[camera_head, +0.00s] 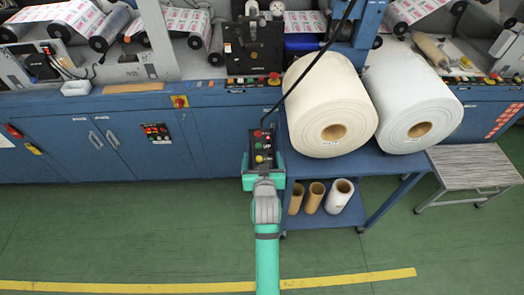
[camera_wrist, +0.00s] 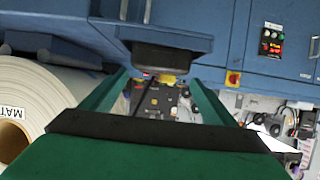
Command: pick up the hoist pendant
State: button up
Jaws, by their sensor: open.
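The hoist pendant (camera_head: 263,148) is a black box with red, yellow and green buttons. It hangs on a black cable in front of the blue machine, just left of the two big rolls. My gripper (camera_head: 263,165) is open, with one green finger on each side of the pendant's lower part. In the wrist view the dark end of the pendant (camera_wrist: 160,57) shows between the tips of my gripper (camera_wrist: 160,78), with the cable running off from it. Whether either finger touches the pendant I cannot tell.
A cream roll (camera_head: 310,88) and a white roll (camera_head: 405,88) lie on a blue cart (camera_head: 375,166) close to the right. Cardboard cores (camera_head: 314,197) stand on its lower shelf. A step stool (camera_head: 470,165) is farther right. Green floor at left is clear.

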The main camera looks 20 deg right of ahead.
aim_at(263, 152)
jog(key=shift+x, duration=2.8)
jog(key=shift+s, duration=0.3)
jog(key=shift+c, duration=0.5)
jog(key=shift+s+d, duration=0.1)
jog(key=shift+d, duration=0.05)
jog(key=c, duration=1.5)
jog(key=shift+c, duration=0.3)
